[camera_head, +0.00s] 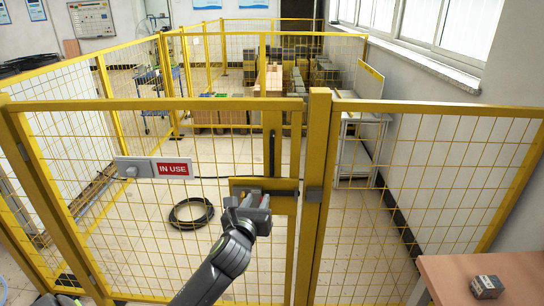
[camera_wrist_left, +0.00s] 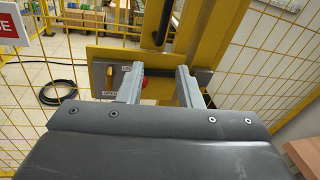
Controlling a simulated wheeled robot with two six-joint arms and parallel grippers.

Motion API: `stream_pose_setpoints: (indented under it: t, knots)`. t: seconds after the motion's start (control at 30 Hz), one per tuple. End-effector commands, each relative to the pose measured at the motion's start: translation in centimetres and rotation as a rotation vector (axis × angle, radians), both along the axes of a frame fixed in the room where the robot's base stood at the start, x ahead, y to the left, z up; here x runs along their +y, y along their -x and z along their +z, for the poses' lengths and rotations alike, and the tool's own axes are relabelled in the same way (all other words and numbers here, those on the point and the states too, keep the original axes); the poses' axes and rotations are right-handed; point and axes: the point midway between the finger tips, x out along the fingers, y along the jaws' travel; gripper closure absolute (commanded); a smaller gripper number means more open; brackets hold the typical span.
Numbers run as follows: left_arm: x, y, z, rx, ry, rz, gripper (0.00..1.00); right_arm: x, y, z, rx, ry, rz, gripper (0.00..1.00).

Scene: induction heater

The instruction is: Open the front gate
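The front gate (camera_head: 150,104) is a yellow frame with wire mesh, standing in line with the yellow post (camera_head: 318,140). A yellow latch plate (camera_head: 284,203) sits on its right side, beside a grey block on the post. Contact cannot be told. My right gripper is not in view.
An "IN USE" sign (camera_head: 172,169) hangs on the gate's mesh. Behind it, a black cable coil (camera_head: 191,214) lies on the open floor. Mesh fence runs along both sides. A wooden table (camera_head: 495,272) with a small grey block (camera_head: 487,286) stands at the front right.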

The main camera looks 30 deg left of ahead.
Motion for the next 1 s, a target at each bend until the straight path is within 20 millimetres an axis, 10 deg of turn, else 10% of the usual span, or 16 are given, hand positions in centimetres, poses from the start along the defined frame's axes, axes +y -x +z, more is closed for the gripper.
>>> stream_pose_setpoints:
  t: [0.2,1.0]
  knots:
    - [-0.4,0.4,4.3,-0.026,-0.142,-0.005,0.68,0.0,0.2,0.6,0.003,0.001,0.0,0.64]
    - [3.8,-10.9,4.4,-0.026,-0.143,-0.004,0.68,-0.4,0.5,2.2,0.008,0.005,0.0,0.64]
